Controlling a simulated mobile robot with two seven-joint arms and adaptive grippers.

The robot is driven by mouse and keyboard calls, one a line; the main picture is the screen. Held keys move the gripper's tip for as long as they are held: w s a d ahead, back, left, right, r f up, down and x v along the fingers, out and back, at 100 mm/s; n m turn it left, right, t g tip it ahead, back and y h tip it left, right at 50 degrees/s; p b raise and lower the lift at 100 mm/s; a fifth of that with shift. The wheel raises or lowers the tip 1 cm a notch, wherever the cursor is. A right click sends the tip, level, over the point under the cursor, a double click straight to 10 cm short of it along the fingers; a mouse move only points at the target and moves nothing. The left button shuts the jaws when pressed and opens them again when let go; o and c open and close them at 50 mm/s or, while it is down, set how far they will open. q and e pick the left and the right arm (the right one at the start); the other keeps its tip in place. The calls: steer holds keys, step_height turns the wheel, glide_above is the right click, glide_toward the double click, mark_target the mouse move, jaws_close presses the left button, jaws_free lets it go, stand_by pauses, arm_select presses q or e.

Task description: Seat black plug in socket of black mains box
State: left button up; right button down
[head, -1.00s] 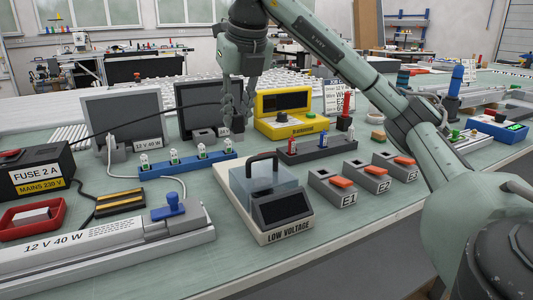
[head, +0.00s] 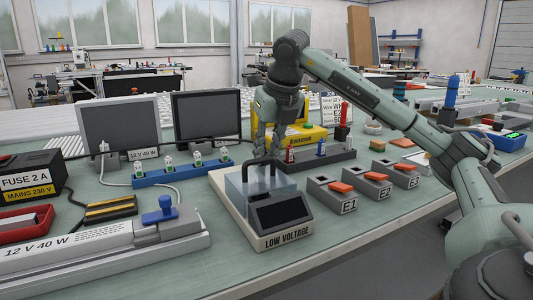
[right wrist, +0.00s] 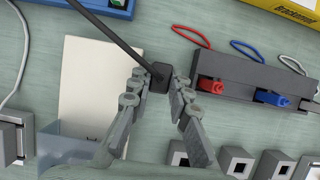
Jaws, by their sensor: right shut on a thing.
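The black mains box (head: 22,170), labelled "FUSE 2 A MAINS 230 V", stands at the far left of the bench in the head view. I cannot make out its socket. My right gripper (right wrist: 159,78) is shut on the black plug (right wrist: 160,80), with its dark cable running up and left in the right wrist view. In the head view, my right gripper (head: 268,145) is far to the right of the box, above the back of the low voltage unit, and the plug is hard to see there. My left gripper is not in view.
The low voltage unit (head: 285,241) with its black handle stands below my right gripper. Two grey screens (head: 118,122), a blue lamp strip (head: 150,181) and a dark terminal block (head: 325,159) stand around it.

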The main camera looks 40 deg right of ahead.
steer(key=shift+f, duration=0.15)
steer(key=c, duration=1.4)
jaws_free()
